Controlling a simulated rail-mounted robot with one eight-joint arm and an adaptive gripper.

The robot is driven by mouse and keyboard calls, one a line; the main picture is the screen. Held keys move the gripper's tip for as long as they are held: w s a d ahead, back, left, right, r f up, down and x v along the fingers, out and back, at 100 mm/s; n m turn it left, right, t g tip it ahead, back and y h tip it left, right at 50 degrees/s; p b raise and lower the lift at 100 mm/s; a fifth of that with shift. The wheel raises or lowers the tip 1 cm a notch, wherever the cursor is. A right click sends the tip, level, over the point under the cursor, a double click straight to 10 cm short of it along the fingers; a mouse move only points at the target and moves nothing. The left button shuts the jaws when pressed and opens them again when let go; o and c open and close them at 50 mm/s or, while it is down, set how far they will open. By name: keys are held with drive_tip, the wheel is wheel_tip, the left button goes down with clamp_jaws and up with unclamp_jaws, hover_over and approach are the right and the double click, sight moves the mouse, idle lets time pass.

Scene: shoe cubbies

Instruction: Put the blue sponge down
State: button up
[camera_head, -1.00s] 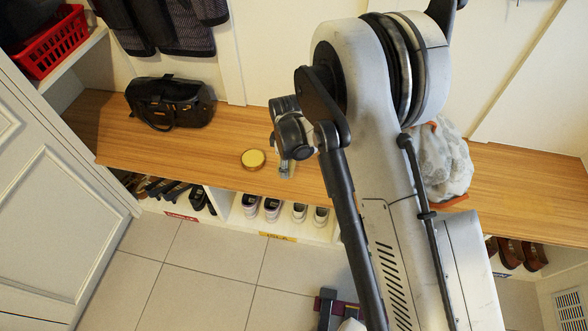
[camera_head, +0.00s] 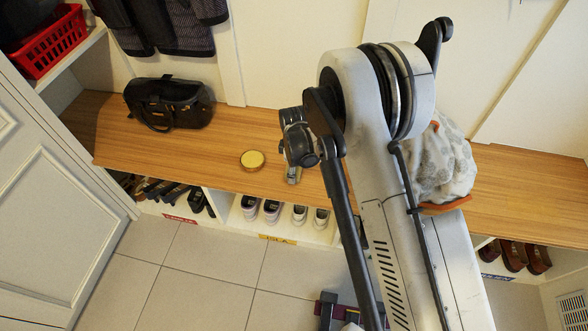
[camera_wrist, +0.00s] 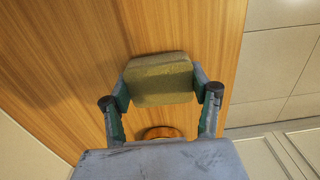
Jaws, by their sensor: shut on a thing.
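My gripper (camera_wrist: 160,90) is shut on a block-shaped sponge (camera_wrist: 160,80), with one finger against each side. The sponge looks olive-yellow in the wrist view, not blue. It is over the wooden bench top (camera_wrist: 70,60); I cannot tell whether it touches the wood. In the head view my gripper (camera_head: 292,174) is low over the front part of the bench (camera_head: 235,180), right of a round tin (camera_head: 252,160). The sponge cannot be made out there.
A black bag (camera_head: 168,103) stands on the bench at left, and a pale patterned bag (camera_head: 442,165) stands behind my arm at right. Shoes (camera_head: 272,209) fill cubbies below. Bench between black bag and tin is clear. A red basket (camera_head: 48,42) sits on the upper left shelf.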

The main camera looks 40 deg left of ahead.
drive_tip(key=shift+f, duration=0.2)
drive_tip(key=o, duration=1)
drive_tip(key=shift+r, duration=0.1)
wheel_tip(320, 180, up, 12)
drive_tip(key=p, duration=0.3)
drive_tip(key=shift+r, duration=0.15)
